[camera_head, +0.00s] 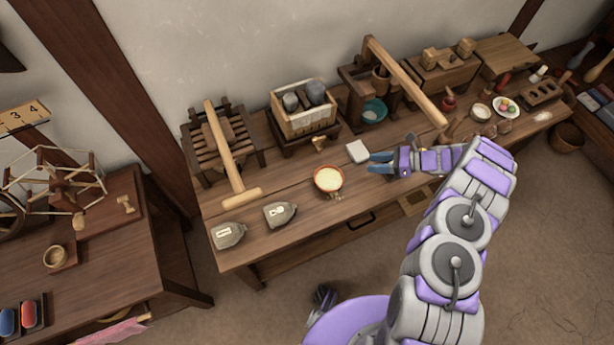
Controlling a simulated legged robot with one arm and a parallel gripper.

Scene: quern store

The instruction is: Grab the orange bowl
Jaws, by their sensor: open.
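The orange bowl (329,179) stands upright near the front edge of the wooden table, with a pale, cream-coloured filling inside. My gripper (370,163) is to the right of the bowl, its blue-grey fingers pointing left towards it. The gripper is open and empty, with a small gap between its fingertips and the bowl. Whether the fingers are level with the bowl's rim or above it, I cannot tell.
The table (300,224) bears a white block (357,151) just behind my fingers. A teal bowl (374,111) is further back.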

